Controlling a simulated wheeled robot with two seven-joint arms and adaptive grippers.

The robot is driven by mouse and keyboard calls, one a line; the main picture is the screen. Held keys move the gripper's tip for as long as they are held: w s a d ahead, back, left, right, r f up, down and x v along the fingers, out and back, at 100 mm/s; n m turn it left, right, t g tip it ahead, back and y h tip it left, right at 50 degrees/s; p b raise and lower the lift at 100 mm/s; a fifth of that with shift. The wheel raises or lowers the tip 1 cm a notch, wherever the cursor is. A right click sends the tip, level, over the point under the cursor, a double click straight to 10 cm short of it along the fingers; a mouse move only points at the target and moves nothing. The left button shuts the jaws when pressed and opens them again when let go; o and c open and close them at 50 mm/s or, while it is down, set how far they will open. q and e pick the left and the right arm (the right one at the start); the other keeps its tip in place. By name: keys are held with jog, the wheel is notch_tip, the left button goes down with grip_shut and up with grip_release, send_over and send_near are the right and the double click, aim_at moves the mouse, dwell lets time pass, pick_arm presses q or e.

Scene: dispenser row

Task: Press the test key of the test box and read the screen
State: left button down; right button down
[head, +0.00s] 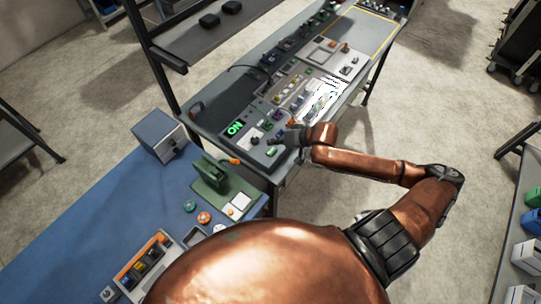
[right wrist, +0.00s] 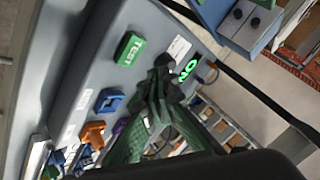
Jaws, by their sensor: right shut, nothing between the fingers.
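The grey test box (head: 256,150) lies at the near end of the grey bench in the head view. Its dark screen shows bright green letters "ON" (head: 235,128). The green test key (head: 271,151) sits on its near side. In the right wrist view the key (right wrist: 130,48) is marked "TEST" and stands upper left, and the lit screen (right wrist: 187,70) is to its right, seen upside down. My right gripper (head: 283,139) is shut and empty. In the right wrist view its fingertips (right wrist: 164,68) appear between key and screen, apart from the key; contact with the box is unclear. My left gripper is out of view.
Several other devices line the grey bench (head: 205,100) beyond. A blue table (head: 90,215) in front holds a grey-blue box (head: 160,135) and a green fixture (head: 212,178).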

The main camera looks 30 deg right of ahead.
aim_at(273, 151)
jog(key=shift+f, duration=1.35)
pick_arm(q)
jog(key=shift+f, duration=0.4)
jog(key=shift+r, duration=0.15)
pick_arm(e)
jog(key=shift+f, duration=0.1)
jog(key=shift+f+p, duration=0.25)
jog(key=shift+p, duration=0.1)
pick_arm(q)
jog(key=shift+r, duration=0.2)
